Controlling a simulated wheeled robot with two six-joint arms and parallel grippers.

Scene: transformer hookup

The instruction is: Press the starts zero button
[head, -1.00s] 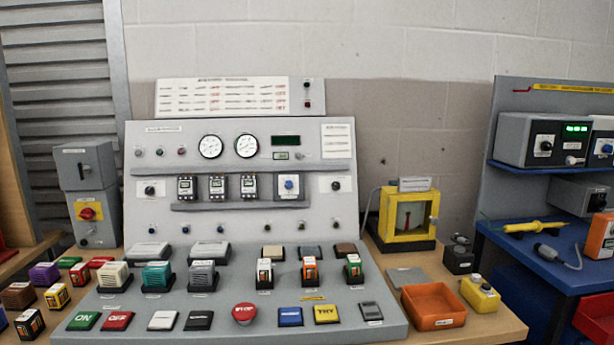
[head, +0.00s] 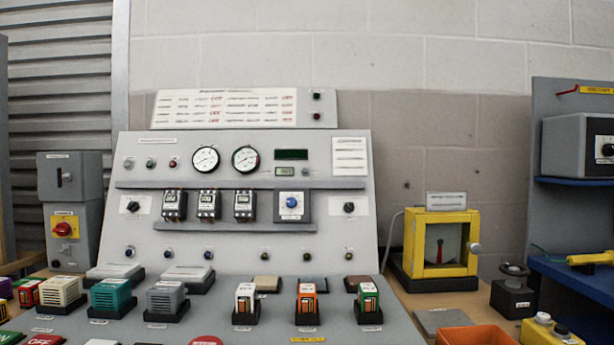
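The grey control console (head: 150,232) fills the middle of the head view. On its upright panel are two round gauges (head: 205,159), a dark display (head: 291,154) and a small lit counter display (head: 285,171). A small round part (head: 305,172) sits just right of the counter. A row of small round buttons or lamps (head: 208,254) runs along the lower panel. The labels are too small to read, so I cannot tell which one is the starts zero button. Neither of my grippers is in view.
Coloured blocks, including a teal one (head: 112,295), stand on the console's sloped front. A red button (head: 206,341) is cut off at the bottom edge. A yellow-framed meter (head: 441,270) and an orange tray (head: 478,336) are at right. A grey switch box (head: 70,185) stands left.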

